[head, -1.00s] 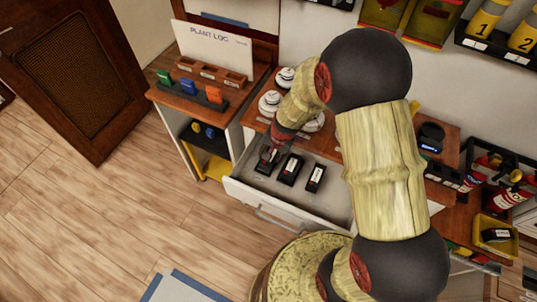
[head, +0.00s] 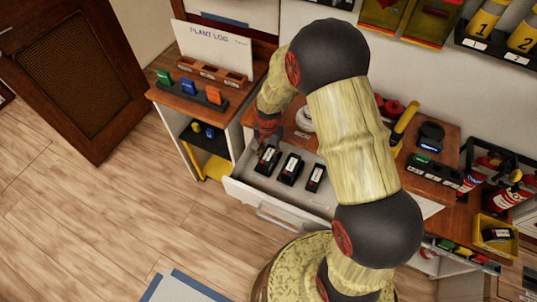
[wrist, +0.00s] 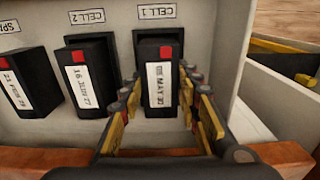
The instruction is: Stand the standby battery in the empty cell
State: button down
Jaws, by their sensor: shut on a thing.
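Three black batteries with white date labels and red squares are in the open drawer (head: 240,192). The wrist view shows the cell labels upside down. The battery at CELL 1 (wrist: 158,88) has a label with "MAY" on it. My gripper (wrist: 165,92) has its fingers on both sides of this battery and is shut on it. It stands in front of a dark recess; how deep it sits is hidden. A second battery (wrist: 91,75) is at CELL 2, and a third (wrist: 30,82) is under a partly cut-off label starting "SP".
A yellow tray (head: 480,238) with a black block (head: 495,235) is on the right bench. A plant log board (head: 212,50) stands on the left cabinet. Fire extinguishers (head: 470,180) stand at right. Open floor (head: 80,210) lies in front of the drawer.

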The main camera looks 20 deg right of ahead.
jog(key=shift+f, duration=0.1)
jog(key=c, duration=1.3)
grip_release()
notch_tip(320, 180, up, 12)
jog(key=p, duration=0.3)
notch_tip(320, 180, up, 18)
jog(key=n+t, duration=0.3)
jog(key=n, duration=0.1)
send_over(269, 154)
jog(key=s, duration=0.7)
jog(key=s+r+n+t, duration=0.1)
jog(key=s+r+n, duration=0.1)
jog(key=s+r, duration=0.2)
jog(key=s+r+n+t, duration=0.1)
jog(key=s+r+n, duration=0.2)
jog(key=s, duration=0.8)
notch_tip(269, 154, up, 2)
jog(key=shift+s+r+t, duration=0.25)
jog(key=shift+s+t, duration=0.05)
jog(key=shift+a, duration=0.1)
